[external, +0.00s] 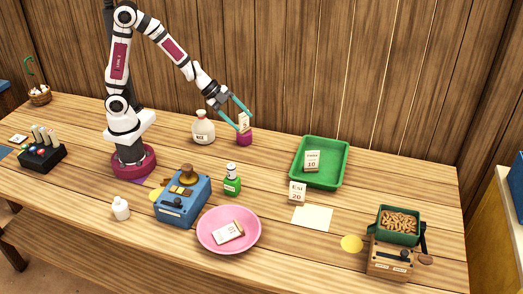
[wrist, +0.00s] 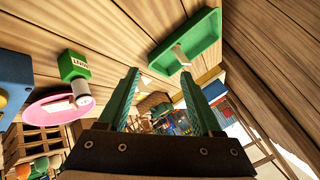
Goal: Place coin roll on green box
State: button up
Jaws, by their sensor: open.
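A shallow green tray-like box (external: 345,160) stands at the back right of the table, with a white card marked 10 (external: 312,160) standing in it. In the wrist view the green box (wrist: 203,28) is beyond the fingertips. My gripper (external: 244,122) is open, beside or around a small white card (external: 244,122) above a purple cylinder (external: 244,138); I cannot tell if they touch. I cannot single out a coin roll with certainty.
A round bottle (external: 203,130), a green bottle (external: 232,182), a blue scale (external: 183,205) and a pink plate (external: 208,240) with a white item stand left of centre. A card marked 20 (external: 297,192) and a wooden box with a green bin of peanuts (external: 390,258) are right.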

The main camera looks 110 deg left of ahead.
jog(key=s+d+r+n+g, duration=0.1)
jog(key=s+d+g, duration=0.2)
jog(key=s, duration=0.5)
jog(key=s+d+r+n+g, duration=0.1)
jog(key=s+d+r+g, duration=0.1)
jog(key=s, duration=0.7)
jog(key=s+d+r+n+g+y, duration=0.1)
jog(key=s+d+g, duration=0.2)
jog(key=s+d, duration=0.3)
jog(key=shift+s+r+g, duration=0.35)
jog(key=shift+s+g, duration=0.05)
jog(key=shift+s, duration=0.85)
jog(key=shift+d, duration=0.1)
